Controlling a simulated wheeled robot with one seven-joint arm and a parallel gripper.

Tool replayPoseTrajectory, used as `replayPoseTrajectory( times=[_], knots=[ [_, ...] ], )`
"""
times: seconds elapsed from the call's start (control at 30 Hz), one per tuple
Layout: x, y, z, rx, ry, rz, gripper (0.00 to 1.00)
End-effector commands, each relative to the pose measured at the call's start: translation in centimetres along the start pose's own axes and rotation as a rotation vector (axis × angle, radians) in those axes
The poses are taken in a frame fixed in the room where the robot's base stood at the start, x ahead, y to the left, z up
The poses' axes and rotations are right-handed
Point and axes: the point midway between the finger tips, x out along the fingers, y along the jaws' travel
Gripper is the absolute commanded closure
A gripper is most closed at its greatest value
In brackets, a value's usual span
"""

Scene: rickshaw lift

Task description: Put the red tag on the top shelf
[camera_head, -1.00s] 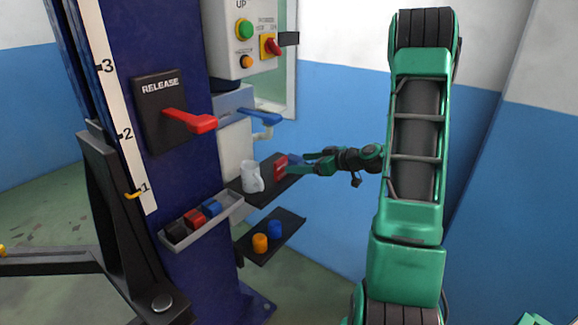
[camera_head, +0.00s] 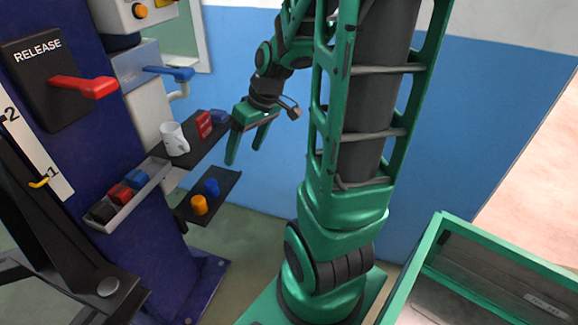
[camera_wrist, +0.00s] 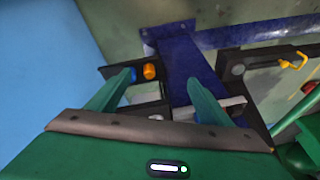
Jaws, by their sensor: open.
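The red tag (camera_head: 204,124) stands upright on the dark top shelf (camera_head: 203,147), between a white mug (camera_head: 174,139) and a blue item (camera_head: 219,116). My gripper (camera_head: 246,155) is open and empty, with its fingers pointing down. It is to the right of the top shelf and apart from the tag. In the wrist view my open fingers (camera_wrist: 161,80) have nothing between them that they hold. I cannot make out the red tag in the wrist view.
A lower shelf (camera_head: 226,187) holds an orange cylinder (camera_head: 199,205) and a blue cylinder (camera_head: 211,187). A grey tray (camera_head: 135,203) with small blocks is fixed to the blue post. A red release lever (camera_head: 85,86) sticks out at left. A green-framed cart (camera_head: 500,253) stands at right.

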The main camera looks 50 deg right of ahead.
Motion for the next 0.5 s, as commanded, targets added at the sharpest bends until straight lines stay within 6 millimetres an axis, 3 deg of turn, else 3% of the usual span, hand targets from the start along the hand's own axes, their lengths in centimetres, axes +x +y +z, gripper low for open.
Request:
replayPoseTrajectory(
  times=[0.3, 0.5],
  knots=[
    [-6.4, -2.4, 10.7, 0.38, -0.204, 0.175, 0.27],
    [-8.4, -3.2, 14.6, 0.546, -0.255, 0.231, 0.27]
  ],
)
